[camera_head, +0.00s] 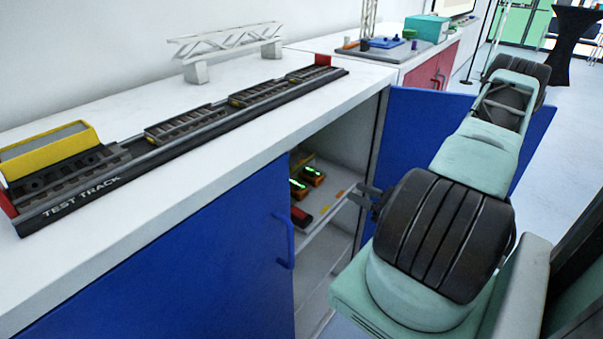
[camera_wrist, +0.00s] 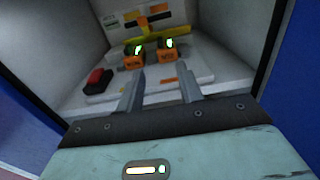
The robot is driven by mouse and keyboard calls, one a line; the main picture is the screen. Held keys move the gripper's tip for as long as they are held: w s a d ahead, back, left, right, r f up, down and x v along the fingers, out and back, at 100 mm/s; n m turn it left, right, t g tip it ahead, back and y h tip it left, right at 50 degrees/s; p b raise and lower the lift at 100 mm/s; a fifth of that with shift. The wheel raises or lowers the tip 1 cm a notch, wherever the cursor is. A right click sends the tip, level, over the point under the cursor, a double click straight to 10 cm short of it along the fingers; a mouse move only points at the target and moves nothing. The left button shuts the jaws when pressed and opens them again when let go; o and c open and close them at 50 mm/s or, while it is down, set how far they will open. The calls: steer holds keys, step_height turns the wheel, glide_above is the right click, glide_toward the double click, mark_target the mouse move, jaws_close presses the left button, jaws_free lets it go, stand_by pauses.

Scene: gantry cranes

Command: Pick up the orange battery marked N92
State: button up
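Two orange batteries with green lights stand on a shelf inside the open cupboard. In the wrist view one is the left orange battery (camera_wrist: 134,58) and the other is the right orange battery (camera_wrist: 168,50). Their markings are too small to read, so I cannot tell which is N92. They also show in the head view, as a small pair (camera_head: 306,181). My gripper (camera_wrist: 158,82) is open and empty, its two fingers pointing into the cupboard, short of the batteries. In the head view my gripper (camera_head: 364,196) is at the cupboard opening.
A red and black object (camera_wrist: 97,81) lies left of the batteries on the white shelf (camera_wrist: 190,82). A yellow piece (camera_wrist: 152,37) stands behind them. The blue door (camera_head: 370,115) is open at the right; another blue door (camera_head: 190,270) is at the left. A test track (camera_head: 180,135) lies on the worktop.

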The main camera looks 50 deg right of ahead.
mark_target(310, 171)
steer(key=w, duration=0.5)
steer(key=w+a+p, duration=0.1)
steer(key=w, duration=1.1)
steer(key=shift+a+p, duration=0.15)
steer(key=shift+p, duration=0.15)
jaws_close()
